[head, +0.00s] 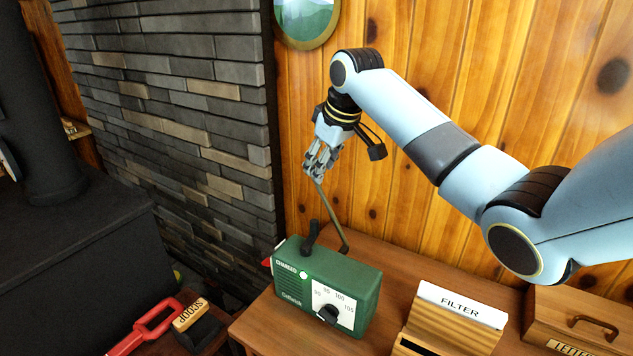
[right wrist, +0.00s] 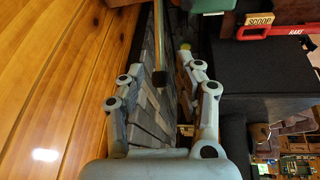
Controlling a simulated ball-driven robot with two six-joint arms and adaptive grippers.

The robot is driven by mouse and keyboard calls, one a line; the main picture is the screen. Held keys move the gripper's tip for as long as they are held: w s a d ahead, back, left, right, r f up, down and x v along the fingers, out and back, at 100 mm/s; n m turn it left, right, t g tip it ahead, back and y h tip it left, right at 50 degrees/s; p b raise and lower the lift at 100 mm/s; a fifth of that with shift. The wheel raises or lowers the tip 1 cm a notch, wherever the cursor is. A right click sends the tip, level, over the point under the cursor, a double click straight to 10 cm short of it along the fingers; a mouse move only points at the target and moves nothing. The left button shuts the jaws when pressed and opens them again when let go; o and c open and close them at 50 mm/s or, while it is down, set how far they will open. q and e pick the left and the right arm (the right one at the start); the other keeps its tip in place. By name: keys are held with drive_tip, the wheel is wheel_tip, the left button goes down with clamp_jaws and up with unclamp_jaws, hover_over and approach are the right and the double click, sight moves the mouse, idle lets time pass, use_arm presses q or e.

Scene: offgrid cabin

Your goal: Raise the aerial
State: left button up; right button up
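A green radio (head: 325,288) with a white tuning dial stands on the wooden table. Its thin metal aerial (head: 331,213) rises from behind the radio's top and leans up and to the left. My right gripper (head: 317,160) is at the aerial's upper end, above the radio. In the right wrist view the aerial (right wrist: 158,45) reaches in from the top, and its end lies between the two fingers. The fingers (right wrist: 164,100) are spread apart, with gaps on both sides of the rod. My left gripper is not in view.
A box marked FILTER (head: 455,315) and a wooden box with a handle (head: 570,310) stand right of the radio. A red-handled tool (head: 150,328) and a SCOOP tag (head: 190,315) lie at lower left. A wood-panelled wall (head: 400,200) is close behind the table.

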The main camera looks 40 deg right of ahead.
sight(317, 188)
drive_tip(key=x, duration=0.6)
drive_tip(key=shift+f, duration=0.1)
clamp_jaws()
idle(0.3)
